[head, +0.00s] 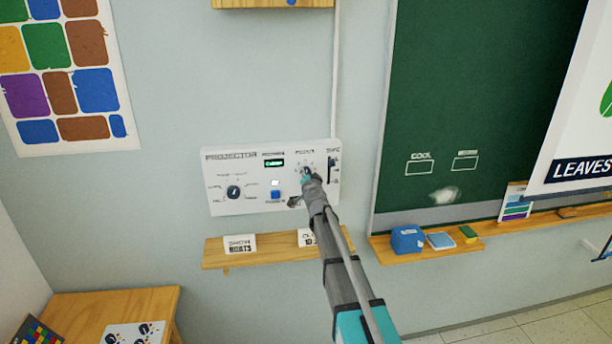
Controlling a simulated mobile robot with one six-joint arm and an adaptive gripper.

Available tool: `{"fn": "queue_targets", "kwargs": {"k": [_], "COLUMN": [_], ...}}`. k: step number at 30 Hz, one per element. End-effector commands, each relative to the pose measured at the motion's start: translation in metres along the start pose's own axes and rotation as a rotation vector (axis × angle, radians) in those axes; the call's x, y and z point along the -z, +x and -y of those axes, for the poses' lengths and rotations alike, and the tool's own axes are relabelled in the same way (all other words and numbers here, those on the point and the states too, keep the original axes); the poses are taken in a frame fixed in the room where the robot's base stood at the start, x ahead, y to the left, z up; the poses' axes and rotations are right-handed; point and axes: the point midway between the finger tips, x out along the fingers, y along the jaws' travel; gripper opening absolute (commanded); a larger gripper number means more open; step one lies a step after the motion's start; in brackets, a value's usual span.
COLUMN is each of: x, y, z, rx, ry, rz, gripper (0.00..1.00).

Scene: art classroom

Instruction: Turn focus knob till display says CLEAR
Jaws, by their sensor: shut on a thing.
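The white projector panel (255,205) is on the wall. Its small dark display (274,162) shows green text that is too small to read surely. My gripper (306,176) is at the right part of the panel, shut on the focus knob below a small label. The gripper hides most of that knob, and its pointer cannot be made out. Another dark round knob (233,192) sits at the panel's left, apart from my gripper.
A blue button (275,195) is left of my gripper, and a dark slider (332,170) is close on its right. A wooden shelf (218,256) with small cards runs below the panel. The chalkboard (470,90) and its ledge stand to the right.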

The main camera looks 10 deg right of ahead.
Motion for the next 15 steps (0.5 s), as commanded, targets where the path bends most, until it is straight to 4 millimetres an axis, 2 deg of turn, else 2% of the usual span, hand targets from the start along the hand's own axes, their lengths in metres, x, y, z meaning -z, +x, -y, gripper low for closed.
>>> {"fn": "queue_targets", "kwargs": {"k": [9, 10, 15], "x": [0.0002, 0.0002, 0.0004], "y": [-0.0004, -0.0004, -0.0004], "z": [-0.0006, -0.0006, -0.0006], "rx": [0.000, 0.000, -0.001], "ry": [0.002, 0.002, 0.001], "rz": [-0.001, -0.001, -0.001], "gripper": [0.00, 0.49, 0.80]}}
